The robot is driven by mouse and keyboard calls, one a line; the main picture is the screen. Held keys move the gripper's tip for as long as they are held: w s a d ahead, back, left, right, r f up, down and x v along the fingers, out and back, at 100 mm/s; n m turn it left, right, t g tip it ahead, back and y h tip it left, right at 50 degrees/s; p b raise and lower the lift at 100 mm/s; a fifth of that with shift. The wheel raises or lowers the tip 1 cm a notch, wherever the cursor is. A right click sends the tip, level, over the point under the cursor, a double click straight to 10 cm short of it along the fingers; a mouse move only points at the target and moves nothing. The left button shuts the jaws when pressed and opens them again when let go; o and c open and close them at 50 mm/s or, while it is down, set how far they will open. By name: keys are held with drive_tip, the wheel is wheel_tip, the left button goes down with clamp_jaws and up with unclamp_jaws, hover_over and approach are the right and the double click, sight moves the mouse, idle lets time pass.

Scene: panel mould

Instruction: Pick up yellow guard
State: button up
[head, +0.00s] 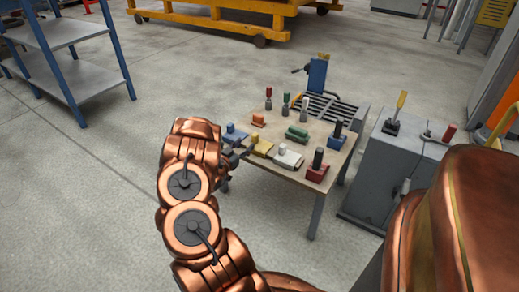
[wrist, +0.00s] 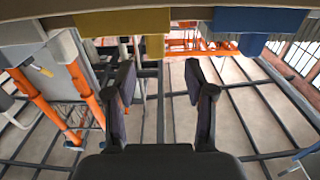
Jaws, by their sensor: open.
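The yellow guard (head: 263,147) is a small block with a raised part on the near-left side of the wooden table (head: 297,134), between a blue piece (head: 236,135) and a white piece (head: 289,158). My gripper (head: 242,156) is near the table's left edge, close to the guard in the head view, though the exact gap is hard to judge. In the wrist view my gripper (wrist: 160,78) is open with nothing between its fingers. The yellow guard (wrist: 125,22) appears at the top there, beyond the fingertips, and the picture looks upside down.
Red, green and other coloured pieces with upright handles crowd the table, including a red block (head: 317,172) at the near right. A blue post (head: 317,75) and dark rack stand behind. A grey cabinet (head: 390,172) stands right of the table.

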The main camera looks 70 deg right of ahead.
sight(253, 140)
drive_tip(key=shift+b+x, duration=0.4)
drive_tip(key=shift+x, duration=0.8)
drive_tip(key=d, duration=0.1)
drive_tip(key=s+d+b, duration=0.1)
drive_tip(key=d+f+b, duration=0.1)
drive_tip(key=shift+s+d, duration=0.25)
drive_tip(key=shift+d, duration=0.05)
drive_tip(key=shift+s+d+r, duration=0.1)
drive_tip(key=shift+d+r, duration=0.05)
drive_tip(key=shift+d, duration=0.45)
clamp_jaws()
